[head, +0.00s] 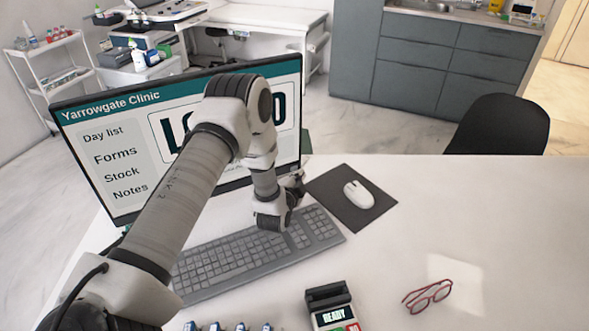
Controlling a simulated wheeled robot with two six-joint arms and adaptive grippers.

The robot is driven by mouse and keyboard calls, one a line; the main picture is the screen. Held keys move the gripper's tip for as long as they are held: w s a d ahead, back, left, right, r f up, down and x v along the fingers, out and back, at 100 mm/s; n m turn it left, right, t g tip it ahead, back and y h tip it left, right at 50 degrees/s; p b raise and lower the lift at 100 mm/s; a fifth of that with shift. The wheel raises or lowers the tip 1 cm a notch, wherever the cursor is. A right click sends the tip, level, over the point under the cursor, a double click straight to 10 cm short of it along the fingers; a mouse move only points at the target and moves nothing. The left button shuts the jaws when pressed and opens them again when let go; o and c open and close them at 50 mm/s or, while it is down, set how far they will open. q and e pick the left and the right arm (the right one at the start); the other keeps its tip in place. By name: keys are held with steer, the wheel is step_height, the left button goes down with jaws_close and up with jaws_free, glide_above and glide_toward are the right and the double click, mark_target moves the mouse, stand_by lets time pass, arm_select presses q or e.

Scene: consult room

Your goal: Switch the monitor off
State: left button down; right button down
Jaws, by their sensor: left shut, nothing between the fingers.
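The monitor (105,165) stands at the left of the desk in the head view, and its screen is lit. It shows a "Yarrowgate Clinic" page with Day list, Forms, Stock and Notes. My left arm crosses in front of it and hides much of the screen's middle and lower part. My left gripper (297,183) is near the monitor's lower right corner, above the keyboard's far right end. It is shut and empty, small and partly hidden by my wrist. I cannot tell whether it touches the monitor. The monitor's power button cannot be made out. My right gripper is not in view.
A grey keyboard (235,262) lies below my wrist. A white mouse (358,194) sits on a dark mat (337,205) to the right. A card terminal (330,305) and red glasses (428,295) lie nearer. The desk's right side is mostly clear. A black chair (502,125) stands behind.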

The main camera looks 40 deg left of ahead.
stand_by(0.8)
arm_select(q)
steer(key=shift+w+a, duration=0.2)
steer(key=shift+a, duration=0.15)
steer(key=shift+w+a, duration=0.15)
steer(key=shift+a, duration=0.2)
stand_by(0.5)
steer(key=shift+d, duration=0.1)
steer(key=shift+s+d+p, duration=0.3)
steer(key=shift+s+d, duration=0.05)
steer(key=shift+d, duration=0.25)
steer(key=shift+s+d, duration=0.1)
steer(key=shift+d, duration=0.15)
steer(key=shift+s+d, duration=0.35)
steer(key=shift+d, duration=0.3)
steer(key=shift+s+d, duration=0.4)
steer(key=shift+d, duration=0.3)
steer(key=shift+s+d, duration=0.35)
steer(key=shift+d, duration=0.3)
